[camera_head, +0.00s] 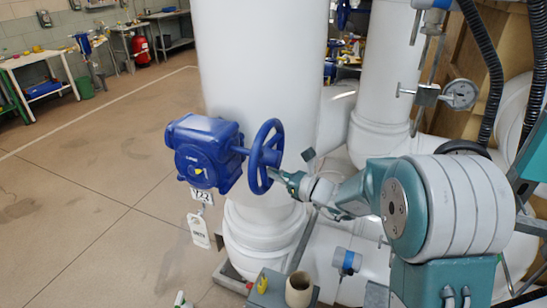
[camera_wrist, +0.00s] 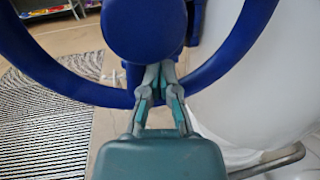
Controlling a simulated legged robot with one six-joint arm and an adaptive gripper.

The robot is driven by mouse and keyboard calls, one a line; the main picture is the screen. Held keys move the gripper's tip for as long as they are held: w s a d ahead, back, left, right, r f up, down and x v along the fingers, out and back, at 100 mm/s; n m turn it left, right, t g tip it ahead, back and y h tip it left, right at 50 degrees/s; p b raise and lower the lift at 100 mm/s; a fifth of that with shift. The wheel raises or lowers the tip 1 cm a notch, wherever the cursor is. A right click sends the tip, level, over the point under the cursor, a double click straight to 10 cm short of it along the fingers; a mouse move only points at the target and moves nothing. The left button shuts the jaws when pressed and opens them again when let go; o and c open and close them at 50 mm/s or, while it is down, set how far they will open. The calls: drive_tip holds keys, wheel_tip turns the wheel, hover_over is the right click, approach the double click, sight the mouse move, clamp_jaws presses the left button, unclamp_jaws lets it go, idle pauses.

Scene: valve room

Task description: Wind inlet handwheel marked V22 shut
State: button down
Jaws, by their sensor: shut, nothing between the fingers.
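The blue handwheel (camera_head: 265,157) stands upright on the right side of a blue gearbox (camera_head: 203,150), joined by a short shaft. A tag reading V22 (camera_head: 201,196) hangs below the gearbox, with a white label (camera_head: 198,230) under it. My gripper (camera_head: 277,175) is at the lower right of the wheel, its fingers shut. In the wrist view, the wheel's rim (camera_wrist: 75,85) curves across the frame and its round hub (camera_wrist: 142,30) fills the top middle. My gripper's fingertips (camera_wrist: 160,75) meet just below the hub. I cannot tell whether they touch the wheel.
A thick white pipe (camera_head: 262,70) rises behind the gearbox. A pressure gauge (camera_head: 460,95) is on the right. A grey box (camera_head: 280,292) with a beige cup (camera_head: 299,290) stands at the bottom. The floor (camera_head: 90,220) at the left is clear; workbenches line the far wall.

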sight(266, 189)
drive_tip(key=shift+s+a, duration=0.35)
drive_tip(key=shift+s, duration=0.5)
drive_tip(key=shift+s+a+r, duration=0.15)
drive_tip(key=shift+s+r, duration=0.05)
drive_tip(key=shift+s, duration=0.2)
drive_tip(key=shift+s+a+r, duration=0.15)
drive_tip(key=shift+s, duration=0.2)
drive_tip(key=shift+s+a+r, duration=0.2)
drive_tip(key=shift+s+r, duration=0.35)
drive_tip(key=shift+s, duration=0.05)
drive_tip(key=shift+r, duration=0.1)
